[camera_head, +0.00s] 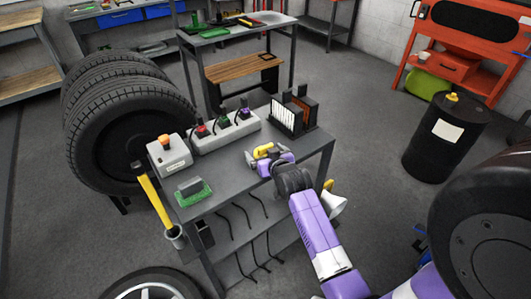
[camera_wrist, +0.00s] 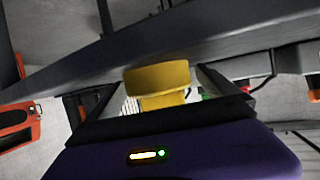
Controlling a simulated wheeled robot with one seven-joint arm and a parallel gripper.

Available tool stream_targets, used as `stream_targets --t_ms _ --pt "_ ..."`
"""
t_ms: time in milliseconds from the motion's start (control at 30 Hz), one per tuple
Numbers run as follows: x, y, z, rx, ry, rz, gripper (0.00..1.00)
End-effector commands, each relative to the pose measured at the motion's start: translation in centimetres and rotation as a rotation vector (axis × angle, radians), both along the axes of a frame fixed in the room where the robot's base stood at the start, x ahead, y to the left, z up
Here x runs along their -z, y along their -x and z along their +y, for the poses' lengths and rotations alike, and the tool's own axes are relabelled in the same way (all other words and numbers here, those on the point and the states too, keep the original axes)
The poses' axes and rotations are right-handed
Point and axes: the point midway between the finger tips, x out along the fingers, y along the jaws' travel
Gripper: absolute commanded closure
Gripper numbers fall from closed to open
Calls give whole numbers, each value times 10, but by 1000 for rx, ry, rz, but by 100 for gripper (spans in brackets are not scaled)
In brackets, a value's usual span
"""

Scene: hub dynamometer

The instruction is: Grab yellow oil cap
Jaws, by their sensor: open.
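The yellow oil cap (camera_head: 264,149) is at the front edge area of the grey workbench, right at my gripper (camera_head: 262,160). In the wrist view the cap (camera_wrist: 158,78) is a round yellow piece with a wider top and narrower stem, between the two dark fingers of my gripper (camera_wrist: 160,92). The fingers are open, with a gap visible on either side of the cap. The lower part of the cap is hidden behind the gripper body. I cannot tell whether either finger touches it.
The grey workbench (camera_head: 226,172) also holds a control box with an orange button (camera_head: 168,155), a white strip of plugs (camera_head: 228,131), a black rack (camera_head: 295,112) and a green-based brush (camera_head: 193,190). A black barrel (camera_head: 445,140) with a yellow top piece stands right, with open floor between.

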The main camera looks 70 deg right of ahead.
Motion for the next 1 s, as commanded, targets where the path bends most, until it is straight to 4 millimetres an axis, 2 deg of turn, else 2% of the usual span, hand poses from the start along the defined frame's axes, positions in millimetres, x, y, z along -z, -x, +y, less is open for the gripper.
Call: stream_targets --t_ms 67,367,767,867,1000 --pt "0 0 0 0 0 0 6" --pt "0 0 0 0 0 0 65" --pt "-8 0 0 0 1 -1 67" --pt "-19 0 0 0 2 -2 67" --pt "-47 -1 0 -1 5 -4 67"
